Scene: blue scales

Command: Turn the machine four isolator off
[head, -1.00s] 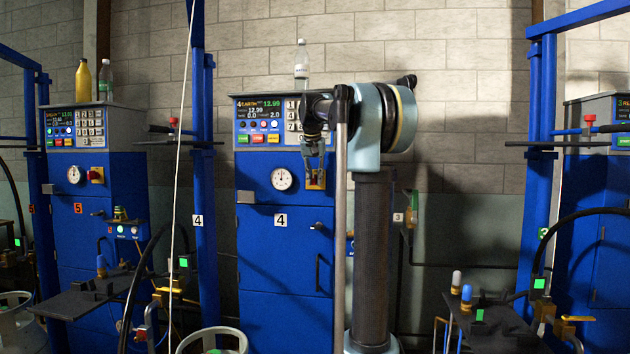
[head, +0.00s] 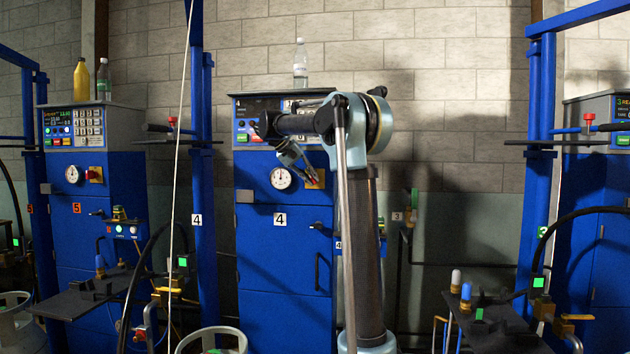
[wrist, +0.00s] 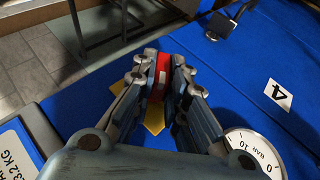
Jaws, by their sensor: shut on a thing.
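Machine four (head: 285,255) is the blue cabinet with the "4" label, in the middle of the head view. Its isolator is a red handle (wrist: 164,70) on a yellow plate (wrist: 154,117), right of the round gauge (head: 282,178). The yellow plate (head: 317,176) also shows in the head view, partly covered by my gripper (head: 306,180). My gripper is shut on the red handle, one finger on each side, and is tilted in the head view. In the wrist view the handle sits between the fingertips (wrist: 161,78). The display (head: 258,104) looks dark; my arm covers part of the panel.
A clear bottle (head: 301,64) stands on top of machine four. Blue posts (head: 203,150) flank the cabinet. A similar machine (head: 100,215) with two bottles on top stands at left. A gas cylinder (head: 212,343) is at the bottom front.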

